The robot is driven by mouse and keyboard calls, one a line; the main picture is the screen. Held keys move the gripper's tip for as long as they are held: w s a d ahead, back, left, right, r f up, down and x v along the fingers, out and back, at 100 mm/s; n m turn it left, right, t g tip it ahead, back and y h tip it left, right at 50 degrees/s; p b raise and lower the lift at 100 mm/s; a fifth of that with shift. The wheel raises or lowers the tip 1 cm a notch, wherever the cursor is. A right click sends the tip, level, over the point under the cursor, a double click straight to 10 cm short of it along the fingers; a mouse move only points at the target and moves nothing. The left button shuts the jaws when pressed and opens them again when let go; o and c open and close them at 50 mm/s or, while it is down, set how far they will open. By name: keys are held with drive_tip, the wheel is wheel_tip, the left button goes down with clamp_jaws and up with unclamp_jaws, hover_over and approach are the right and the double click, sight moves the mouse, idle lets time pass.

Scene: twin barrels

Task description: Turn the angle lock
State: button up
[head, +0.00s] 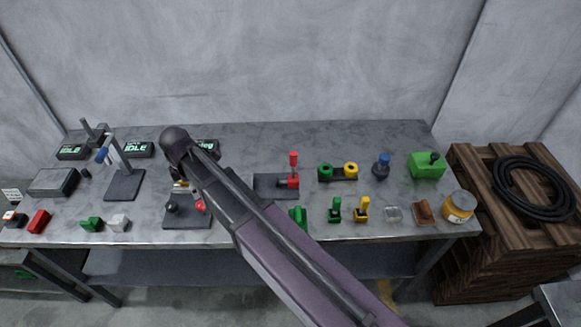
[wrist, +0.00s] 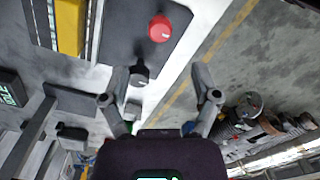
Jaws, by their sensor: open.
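A dark plate with a red knob (wrist: 160,28) and a dark grey knob (wrist: 140,76) shows in the wrist view; each has a pale mark. I cannot tell for sure which one is the angle lock. My gripper (wrist: 160,82) is open and empty, its two fingers spread wide. The grey knob appears between the fingers, nearer the left one, with no clear contact. In the head view the plate (head: 176,222) lies on the front of the bench, with a black knob (head: 172,207) and a red part beside my arm. My arm hides some of the plate and most of the gripper.
The grey bench (head: 250,137) holds a stand (head: 123,185) left of the plate and a red-handled lever (head: 293,162) to its right. Small green and yellow pieces stand along the front right. A wooden crate (head: 465,190) with coiled black hose is beyond the right edge.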

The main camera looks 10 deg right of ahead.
drive_tip(key=shift+r+p, duration=2.4)
drive_tip(key=shift+r, duration=0.3)
drive_tip(key=d+f+m+b, duration=0.2)
drive_tip(key=d+m, duration=1.4)
drive_tip(key=d, duration=1.3)
drive_tip(key=shift+s+f, duration=0.2)
drive_tip(key=shift+f, duration=0.1)
drive_tip(key=shift+d, duration=0.1)
drive_tip(key=shift+d+b, duration=0.1)
drive_tip(key=shift+b, duration=0.2)
drive_tip(key=s+d+m, duration=0.4)
drive_tip(key=d+m, duration=0.2)
drive_tip(key=d, duration=0.3)
drive_tip(key=shift+d+f+m+b, duration=0.3)
drive_tip(key=shift+f+b, duration=0.15)
drive_tip(key=shift+a, duration=0.1)
